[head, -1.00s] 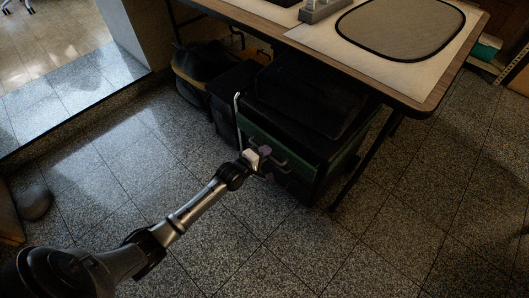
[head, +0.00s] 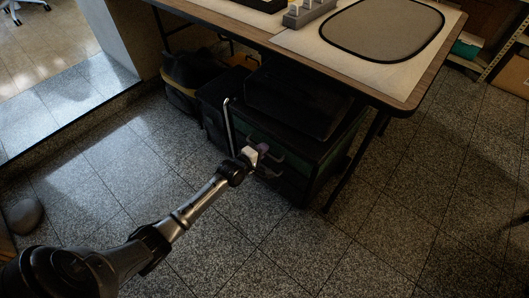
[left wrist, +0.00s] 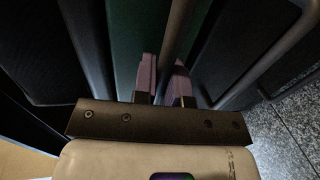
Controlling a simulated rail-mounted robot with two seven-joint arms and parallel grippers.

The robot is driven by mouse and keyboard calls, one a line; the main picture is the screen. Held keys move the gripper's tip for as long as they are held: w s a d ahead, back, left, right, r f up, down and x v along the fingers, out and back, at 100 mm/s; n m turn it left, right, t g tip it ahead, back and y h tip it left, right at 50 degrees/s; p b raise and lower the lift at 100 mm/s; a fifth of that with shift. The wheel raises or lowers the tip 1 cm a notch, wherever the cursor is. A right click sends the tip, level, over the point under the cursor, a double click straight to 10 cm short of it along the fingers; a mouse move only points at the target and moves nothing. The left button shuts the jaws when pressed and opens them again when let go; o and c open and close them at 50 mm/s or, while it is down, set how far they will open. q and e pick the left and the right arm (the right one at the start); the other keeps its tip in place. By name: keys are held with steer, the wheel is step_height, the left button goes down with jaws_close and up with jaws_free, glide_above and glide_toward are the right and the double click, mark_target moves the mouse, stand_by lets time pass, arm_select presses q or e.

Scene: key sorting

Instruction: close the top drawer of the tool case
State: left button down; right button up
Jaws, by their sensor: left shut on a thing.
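The dark tool case (head: 322,150) stands on the floor under the table, with a black lid on top and dark green parts along its side. My left gripper (head: 262,153) is at the front of the case, at the height of the top drawer. In the left wrist view its purple fingers (left wrist: 164,78) are shut on a bar-shaped drawer handle (left wrist: 176,35), with a green panel (left wrist: 135,35) behind. Another handle (head: 268,172) shows just below the gripper. The fingers partly hide the held handle. Shadow makes any remaining drawer gap hard to tell. My right gripper is out of view.
The wooden table (head: 392,92) stands over the case, with a dark leg (head: 345,175) close to its right. A thin pale upright rod (head: 229,125) shows left of the gripper. Dark bags (head: 190,75) lie behind at left. The tiled floor in front is clear.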

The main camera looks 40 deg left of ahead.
arm_select(q)
steer(key=c, duration=1.2)
jaws_free()
steer(key=shift+w, duration=0.1)
steer(key=p+v, duration=0.5)
steer(key=v, duration=0.9)
